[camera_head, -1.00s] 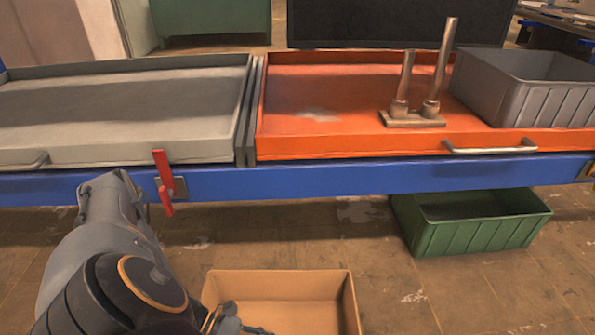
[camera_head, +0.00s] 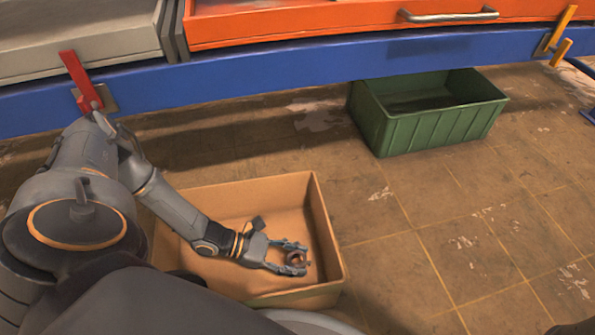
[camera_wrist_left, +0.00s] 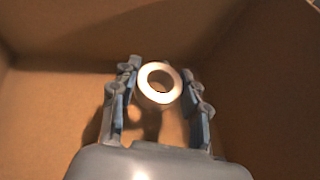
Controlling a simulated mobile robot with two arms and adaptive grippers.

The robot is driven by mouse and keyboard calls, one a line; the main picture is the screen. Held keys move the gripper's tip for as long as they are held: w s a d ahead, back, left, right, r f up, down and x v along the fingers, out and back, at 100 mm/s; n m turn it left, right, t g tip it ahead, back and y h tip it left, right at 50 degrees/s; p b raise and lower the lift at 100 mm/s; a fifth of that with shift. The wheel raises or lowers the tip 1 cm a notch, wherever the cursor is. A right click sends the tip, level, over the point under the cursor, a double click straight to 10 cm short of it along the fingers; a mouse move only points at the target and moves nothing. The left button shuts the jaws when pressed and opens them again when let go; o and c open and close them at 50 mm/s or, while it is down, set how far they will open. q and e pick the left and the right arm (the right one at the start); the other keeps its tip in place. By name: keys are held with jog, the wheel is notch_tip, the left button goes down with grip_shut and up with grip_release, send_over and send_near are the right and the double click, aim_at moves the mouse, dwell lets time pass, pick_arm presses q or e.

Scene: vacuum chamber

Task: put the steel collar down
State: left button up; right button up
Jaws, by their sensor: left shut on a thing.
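The steel collar (camera_wrist_left: 158,99) is a short, shiny ring with a round hole. In the left wrist view it sits between the two fingers, near their tips. My left gripper (camera_wrist_left: 159,95) is shut on it. In the head view the left gripper (camera_head: 298,257) reaches into an open cardboard box (camera_head: 326,236) on the floor, with the small collar (camera_head: 296,262) at its fingertips. The box's walls surround the gripper in the wrist view. Whether the collar touches the box's bottom cannot be told. My right gripper is not in view.
A green crate (camera_head: 425,128) stands on the floor under the blue bench rail (camera_head: 300,85). Above the rail are a grey tray (camera_head: 80,45) and an orange tray (camera_head: 300,28). A red clamp (camera_head: 78,78) is on the rail. The floor at right is clear.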

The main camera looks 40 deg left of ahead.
pick_arm(q)
jog(key=shift+w+d+f+b, duration=0.1)
jog(key=shift+w+f+b, duration=0.05)
jog(key=shift+f+b, duration=0.65)
jog(key=shift+w+d+f+b, duration=0.1)
jog(key=shift+f+b, duration=0.4)
jog(key=shift+f, duration=0.55)
jog(key=shift+f, duration=0.15)
jog(key=o, duration=1.4)
jog(key=shift+c, duration=0.2)
